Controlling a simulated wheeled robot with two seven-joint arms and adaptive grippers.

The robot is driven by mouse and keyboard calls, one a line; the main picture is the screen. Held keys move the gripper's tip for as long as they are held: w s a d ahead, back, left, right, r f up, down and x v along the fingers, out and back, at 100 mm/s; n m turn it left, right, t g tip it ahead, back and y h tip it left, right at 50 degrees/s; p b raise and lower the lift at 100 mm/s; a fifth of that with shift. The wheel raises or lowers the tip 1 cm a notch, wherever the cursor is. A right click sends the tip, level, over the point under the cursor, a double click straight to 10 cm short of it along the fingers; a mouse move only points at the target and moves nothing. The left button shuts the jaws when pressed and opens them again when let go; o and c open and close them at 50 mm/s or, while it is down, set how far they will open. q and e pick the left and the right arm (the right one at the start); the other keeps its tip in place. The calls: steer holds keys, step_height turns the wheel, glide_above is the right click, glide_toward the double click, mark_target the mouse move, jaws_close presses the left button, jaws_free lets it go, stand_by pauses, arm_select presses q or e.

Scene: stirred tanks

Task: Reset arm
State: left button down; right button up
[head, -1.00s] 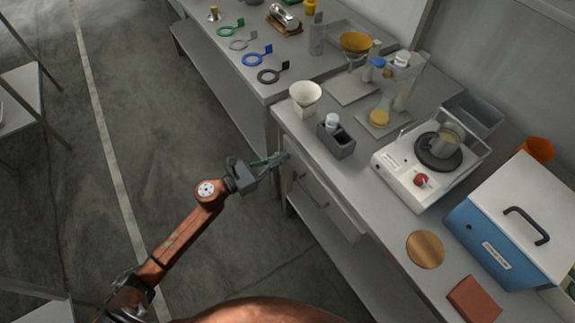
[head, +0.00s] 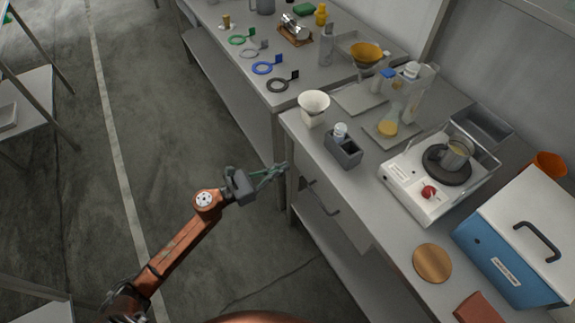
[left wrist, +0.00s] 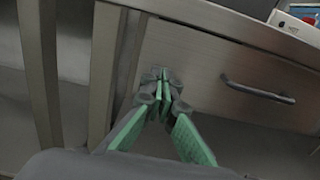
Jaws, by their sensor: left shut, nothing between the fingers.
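My left gripper (head: 272,172) is shut and empty in the head view, out in front of the bench's drawer side, below the level of the bench top. In the left wrist view its green fingers (left wrist: 164,88) meet at the tips, with the grey drawer front (left wrist: 210,65) behind them. Whether the tips touch the drawer front cannot be told. My right gripper is not in view.
The bench edge and drawer handle (head: 333,210) are close to the right of my left gripper. A white hotplate (head: 402,183), a blue box (head: 490,250) and a grey holder (head: 345,152) stand on the bench. Open floor (head: 170,120) lies to the left.

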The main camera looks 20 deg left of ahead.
arm_select(q)
steer(key=p+v, duration=0.1)
steer(key=v, duration=0.9)
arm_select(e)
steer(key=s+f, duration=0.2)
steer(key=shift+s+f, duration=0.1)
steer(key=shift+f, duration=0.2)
